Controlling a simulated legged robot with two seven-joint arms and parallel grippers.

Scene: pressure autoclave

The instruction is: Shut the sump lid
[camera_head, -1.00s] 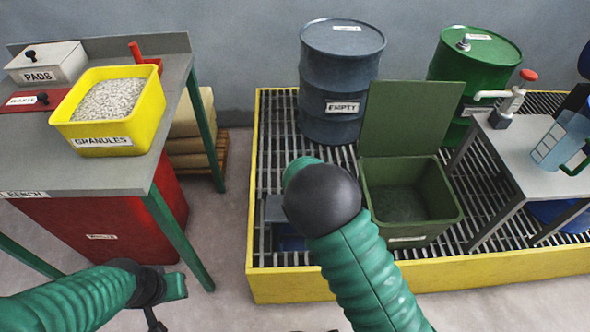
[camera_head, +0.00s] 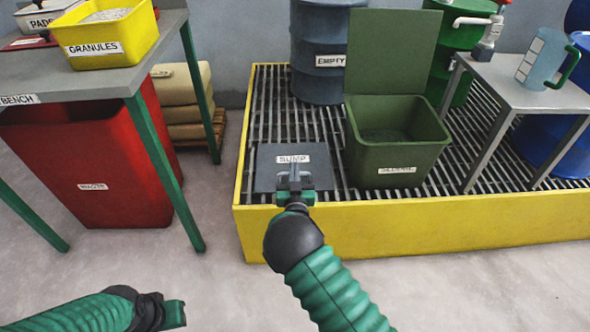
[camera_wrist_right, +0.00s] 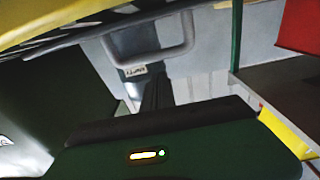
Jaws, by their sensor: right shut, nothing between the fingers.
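The sump lid (camera_head: 275,158), a dark grey plate labelled SUMP, looks flat over the slatted deck near its front edge in the head view. I see no open gap around it. My right gripper (camera_head: 295,182) is shut and empty at the lid's front part, covering some of it. I cannot tell whether it touches the lid. In the right wrist view a dark green gripper part (camera_wrist_right: 200,150) fills the foreground. My left gripper (camera_head: 174,313) is low at the left, away from the lid, and its jaws are unclear.
A yellow-rimmed bund (camera_head: 420,235) surrounds the deck. An open green bin (camera_head: 395,150) stands right of the lid, with the EMPTY drum (camera_head: 318,50) behind. A grey stand (camera_head: 510,85) is at right. A red waste bin (camera_head: 95,170) stands under the bench at left.

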